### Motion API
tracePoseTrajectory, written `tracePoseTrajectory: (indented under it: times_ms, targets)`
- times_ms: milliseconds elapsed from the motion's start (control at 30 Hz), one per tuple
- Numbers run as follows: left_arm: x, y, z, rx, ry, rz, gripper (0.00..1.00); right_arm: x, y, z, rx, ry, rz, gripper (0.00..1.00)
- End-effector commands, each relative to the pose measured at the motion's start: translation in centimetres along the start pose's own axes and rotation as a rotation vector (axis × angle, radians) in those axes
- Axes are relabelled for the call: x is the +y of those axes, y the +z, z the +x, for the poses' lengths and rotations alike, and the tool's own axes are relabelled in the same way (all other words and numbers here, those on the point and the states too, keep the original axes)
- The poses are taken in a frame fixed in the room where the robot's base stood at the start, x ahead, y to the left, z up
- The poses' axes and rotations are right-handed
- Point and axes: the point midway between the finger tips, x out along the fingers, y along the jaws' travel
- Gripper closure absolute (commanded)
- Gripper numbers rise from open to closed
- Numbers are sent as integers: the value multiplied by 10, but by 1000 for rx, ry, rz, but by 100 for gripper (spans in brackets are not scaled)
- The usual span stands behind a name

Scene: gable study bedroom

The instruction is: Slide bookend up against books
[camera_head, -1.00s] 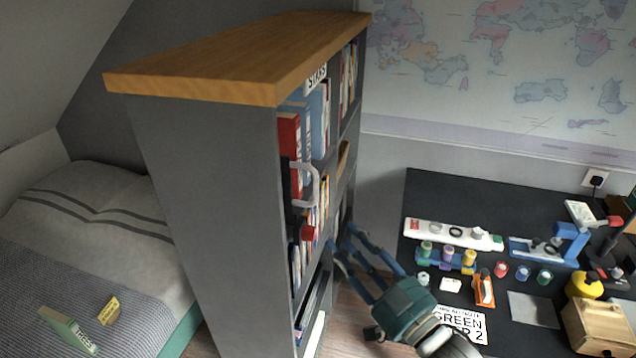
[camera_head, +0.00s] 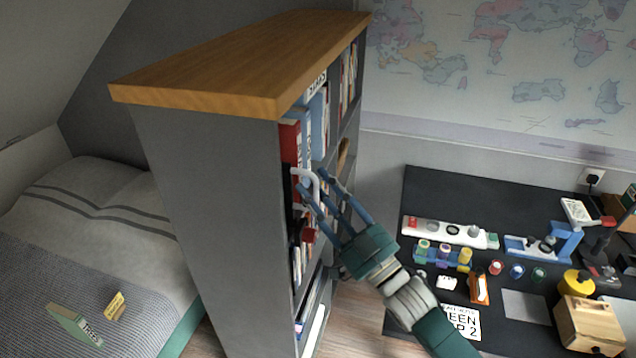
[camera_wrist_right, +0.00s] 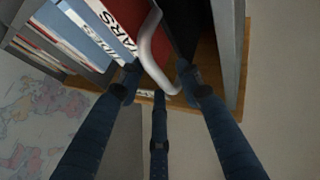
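The bookend's pale grey, curved handle (camera_head: 306,178) sticks out of the upper compartment at the near end of the bookcase. It also shows in the right wrist view (camera_wrist_right: 150,42), beside a dark upright plate (camera_wrist_right: 181,22). A red book (camera_head: 290,142) and blue books (camera_head: 316,125) stand upright there; any gap between them and the bookend is unclear. My right gripper (camera_head: 318,184) is at the handle with its fingers spread. In the wrist view the handle lies between the fingers (camera_wrist_right: 160,82); contact cannot be told. My left gripper is out of view.
The grey bookcase (camera_head: 205,200) has a wooden top (camera_head: 240,62) overhanging the shelf. Lower shelves hold more books. A dark desk (camera_head: 440,190) with several small objects stands right. A bed (camera_head: 95,225) with books lies left. Floor shows between bookcase and desk.

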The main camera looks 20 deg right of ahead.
Motion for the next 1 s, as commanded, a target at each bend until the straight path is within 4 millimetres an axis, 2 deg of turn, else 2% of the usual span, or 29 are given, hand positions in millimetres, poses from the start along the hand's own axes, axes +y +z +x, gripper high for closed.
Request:
tracePoseTrajectory:
  times_ms: [333, 500, 800, 1000]
  targets:
    - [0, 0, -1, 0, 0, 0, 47, 0, 1, 4, -2, 0, 0, 67]
    - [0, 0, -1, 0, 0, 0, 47, 0, 1, 4, -2, 0, 0, 100]
    - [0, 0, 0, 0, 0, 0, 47, 2, 2, 5, -1, 0, -2, 100]
    - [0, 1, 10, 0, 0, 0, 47, 24, 8, 18, 0, 0, -7, 100]
